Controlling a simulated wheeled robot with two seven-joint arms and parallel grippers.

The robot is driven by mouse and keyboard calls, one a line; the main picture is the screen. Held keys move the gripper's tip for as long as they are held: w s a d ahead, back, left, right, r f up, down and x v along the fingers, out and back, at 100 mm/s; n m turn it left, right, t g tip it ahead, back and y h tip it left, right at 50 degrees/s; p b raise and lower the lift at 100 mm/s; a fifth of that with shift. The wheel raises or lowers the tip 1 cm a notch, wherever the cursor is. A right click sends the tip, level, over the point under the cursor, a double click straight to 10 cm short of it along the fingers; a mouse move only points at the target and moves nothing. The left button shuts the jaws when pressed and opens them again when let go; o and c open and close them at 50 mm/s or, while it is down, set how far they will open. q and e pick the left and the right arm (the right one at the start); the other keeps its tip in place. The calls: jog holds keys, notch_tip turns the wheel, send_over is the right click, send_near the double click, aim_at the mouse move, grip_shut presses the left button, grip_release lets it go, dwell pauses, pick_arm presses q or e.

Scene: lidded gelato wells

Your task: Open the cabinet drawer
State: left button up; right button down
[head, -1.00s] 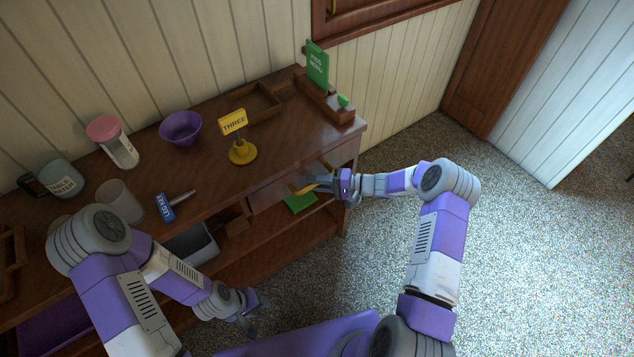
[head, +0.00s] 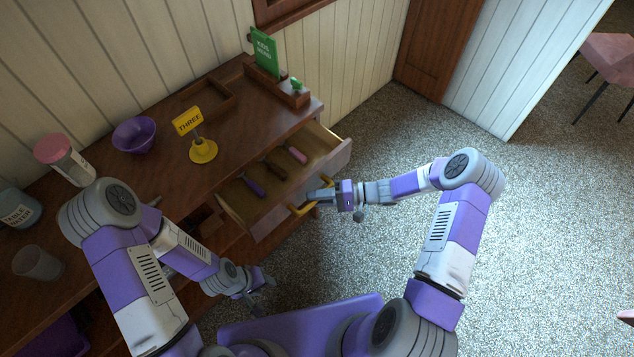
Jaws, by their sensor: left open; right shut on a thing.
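The cabinet drawer (head: 290,205) is pulled out from the wooden cabinet (head: 176,198) at its right end. Its inside shows, with a purple-handled, a brown-handled and a pink-handled utensil lying in it. A yellow handle (head: 301,210) is on the drawer front. My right gripper (head: 322,197) is shut on this handle; the fingers partly hide it. My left gripper (head: 258,285) is open and empty, low in front of the cabinet, left of and apart from the drawer.
On the cabinet top stand a yellow THREE sign (head: 203,150), a purple bowl (head: 134,135), a pink-lidded jar (head: 66,160), a glass (head: 38,263) and a green menu card (head: 265,52) in a wooden holder.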

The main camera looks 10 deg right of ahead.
jog(key=s+d, duration=0.3)
jog(key=s, duration=0.2)
jog(key=shift+s+d+p, duration=0.25)
jog(key=shift+d+p, duration=0.05)
jog(key=shift+p, duration=0.15)
jog(key=c, duration=1.1)
grip_release()
jog(key=shift+d, duration=0.1)
jog(key=v, duration=0.7)
jog(key=shift+d, duration=0.2)
